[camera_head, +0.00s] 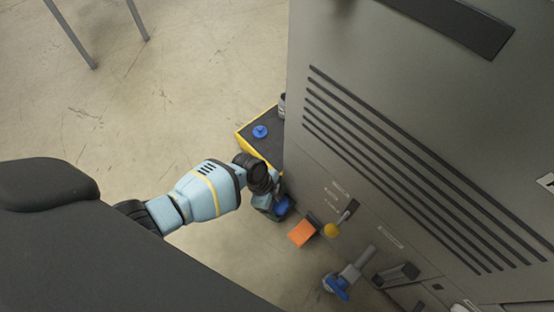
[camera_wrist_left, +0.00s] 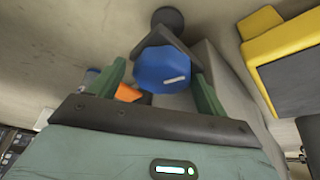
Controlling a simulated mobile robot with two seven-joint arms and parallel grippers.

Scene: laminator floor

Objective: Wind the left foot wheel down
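The left foot wheel is a blue round wheel with a pale mark on its face (camera_wrist_left: 160,70), below a dark round foot or stem end in the left wrist view. In the head view its blue (camera_head: 283,206) shows at the machine's lower left corner, partly hidden by my gripper. My left gripper (camera_head: 270,205) is low beside the machine. In the left wrist view its two green fingers (camera_wrist_left: 158,88) stand apart with the wheel between or just beyond them. A gap shows at the left finger, so it looks open. My right gripper is not in view.
The grey machine (camera_head: 400,120) fills the right side. A yellow-edged black platform (camera_head: 243,133) with a blue knob (camera_head: 260,131) lies behind my gripper. An orange pedal-like piece (camera_head: 301,233) and another blue wheel (camera_head: 337,287) are to the right.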

